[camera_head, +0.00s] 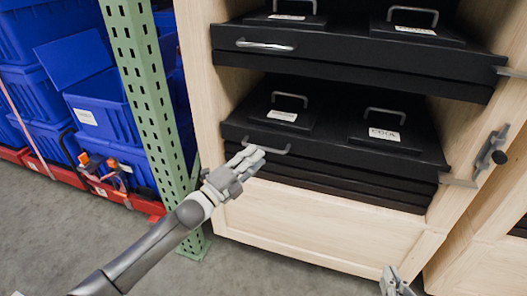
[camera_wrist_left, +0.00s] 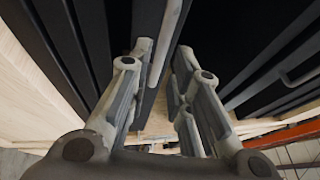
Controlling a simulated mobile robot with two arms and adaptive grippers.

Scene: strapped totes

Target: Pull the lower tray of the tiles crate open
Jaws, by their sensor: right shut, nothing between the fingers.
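The wooden crate (camera_head: 315,222) holds black trays on two levels. The lower tray (camera_head: 335,165) has a metal front handle (camera_head: 276,149) near its left end and two lids with loop handles. The tray sits back between the crate's sides. My left gripper (camera_head: 250,160) is at that front handle. In the left wrist view my left gripper (camera_wrist_left: 163,58) has its fingers apart, with a pale bar (camera_wrist_left: 166,40) between them, close to the left finger. A dark gap shows beside the right finger. My right gripper (camera_head: 395,283) is shut and empty at the bottom edge, low before the crate.
The upper tray (camera_head: 350,55) sits above with its own handle (camera_head: 265,46). A green perforated post (camera_head: 150,95) stands just left of the crate. Blue totes (camera_head: 100,105) stand behind it on red bases. Grey floor is clear at the lower left.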

